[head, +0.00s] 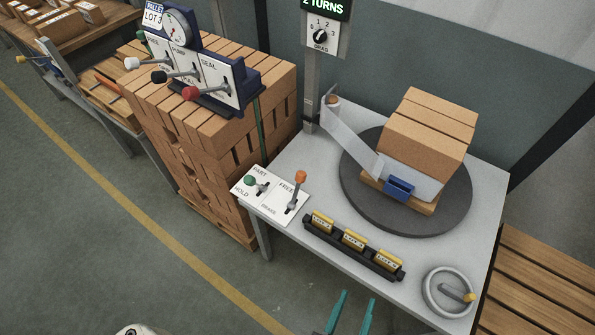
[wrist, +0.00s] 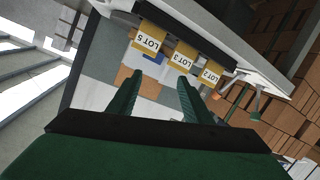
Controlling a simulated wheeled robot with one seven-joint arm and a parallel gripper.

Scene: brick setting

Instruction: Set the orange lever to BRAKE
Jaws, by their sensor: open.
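The orange lever (head: 299,178) stands on a white plate (head: 271,195) at the table's left front corner. Its knob points up and away, toward the FREE label; the BRAKE label (head: 269,209) is at the near end of its slot. A green-knobbed lever (head: 250,181) stands left of it on the same plate, between PART and HOLD. My gripper (head: 352,308) is open and empty, in front of the table's near edge and apart from both levers.
A black rack with yellow lot tags (head: 353,240) lies along the table's front edge. A handwheel (head: 448,292) is at the right corner. A dark turntable (head: 350,190) carries wrapped bricks (head: 423,135). A dial post (head: 312,90) stands behind. Stacked bricks (head: 200,150) are at left.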

